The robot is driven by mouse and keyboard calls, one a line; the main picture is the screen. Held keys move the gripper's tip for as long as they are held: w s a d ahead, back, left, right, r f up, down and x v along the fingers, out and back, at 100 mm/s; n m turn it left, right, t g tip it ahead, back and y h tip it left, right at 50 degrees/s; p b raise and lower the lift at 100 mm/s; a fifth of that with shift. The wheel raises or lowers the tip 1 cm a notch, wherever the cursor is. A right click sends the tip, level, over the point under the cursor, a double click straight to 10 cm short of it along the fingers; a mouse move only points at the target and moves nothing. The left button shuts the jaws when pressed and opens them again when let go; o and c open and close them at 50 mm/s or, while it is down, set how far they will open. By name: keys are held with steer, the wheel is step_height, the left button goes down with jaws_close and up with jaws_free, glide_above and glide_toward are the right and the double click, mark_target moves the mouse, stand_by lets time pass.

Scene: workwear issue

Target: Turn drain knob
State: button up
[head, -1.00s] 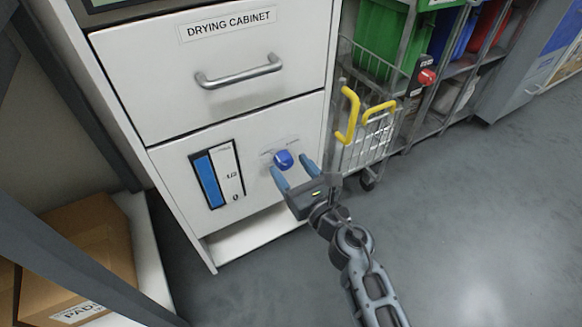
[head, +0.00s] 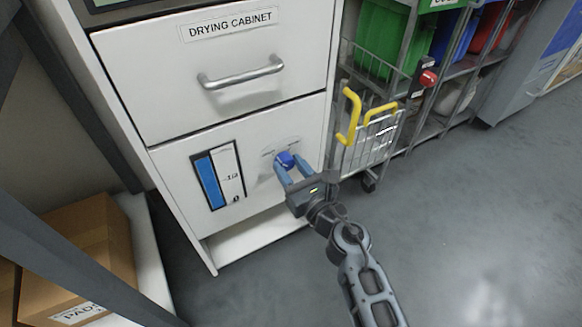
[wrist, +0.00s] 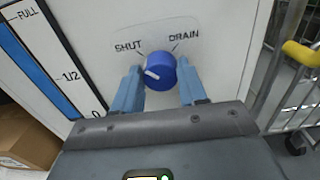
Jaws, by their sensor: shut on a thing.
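The blue drain knob (head: 285,160) is on the lower white front of the drying cabinet (head: 170,118). In the wrist view the knob (wrist: 158,69) sits below the printed words SHUT, at left, and DRAIN, at right. Its white mark lies on its left side, the SHUT side. My gripper (head: 292,170) is shut on the knob, with one blue finger on each side. The fingers also show in the wrist view (wrist: 160,84), flanking the knob.
A level gauge (head: 218,175) with a blue column is left of the knob. A drawer handle (head: 240,73) is above. A wire cart (head: 368,142) with yellow handles stands close at right. A cardboard box (head: 85,245) is at lower left. Floor at right is clear.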

steer(key=shift+m, duration=0.4)
steer(key=shift+c, duration=0.2)
steer(key=m+p, duration=0.2)
steer(key=m, duration=0.2)
steer(key=shift+d, duration=0.15)
steer(key=m+p, duration=0.1)
steer(key=m, duration=0.3)
steer(key=shift+w+m+p, duration=0.1)
steer(key=shift+m+p, duration=0.2)
steer(key=shift+p, duration=0.1)
steer(key=m+p, duration=0.2)
steer(key=m, duration=0.3)
steer(key=shift+f, duration=0.1)
steer(key=shift+f+m+p, duration=0.15)
steer(key=shift+m+p, duration=0.3)
steer(key=shift+m, duration=1.25)
steer(key=o, duration=1.1)
steer(key=shift+c, duration=0.2)
